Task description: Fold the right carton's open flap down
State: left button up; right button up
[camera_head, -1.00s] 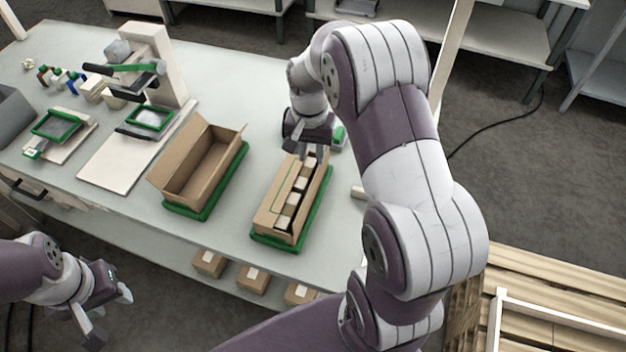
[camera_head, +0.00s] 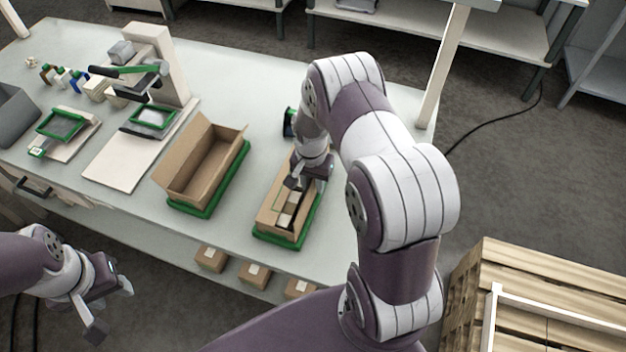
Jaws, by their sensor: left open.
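The right carton (camera_head: 272,233) is brown and stands in a green tray (camera_head: 290,245) near the front edge of the table. Pale blocks (camera_head: 284,217) show through its open top. My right gripper (camera_head: 294,186) points down over the middle of this carton and hides its far part. I cannot tell whether its fingers touch a flap or how far apart they are. The state of the flap behind the gripper is hidden. My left gripper (camera_head: 108,312) is open and empty, low in front of the table at the left.
An empty open carton (camera_head: 187,184) in another green tray (camera_head: 210,208) stands left of the right carton. A white press-like stand (camera_head: 160,62) is further left. Small boxes (camera_head: 254,273) sit below the table edge. A wooden pallet (camera_head: 560,275) stands at the right.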

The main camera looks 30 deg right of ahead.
grip_shut()
jog(key=shift+a+f, duration=0.1)
jog(key=g+h, duration=0.1)
jog(key=w+r+g+h, duration=0.1)
jog(key=a+g+h, duration=0.1)
jog(key=shift+w+r+g, duration=0.15)
jog(key=shift+w+g, duration=0.1)
jog(key=shift+g, duration=0.15)
jog(key=f+p, duration=0.1)
jog(key=p, duration=0.4)
jog(key=shift+f+g+h, duration=0.3)
grip_release()
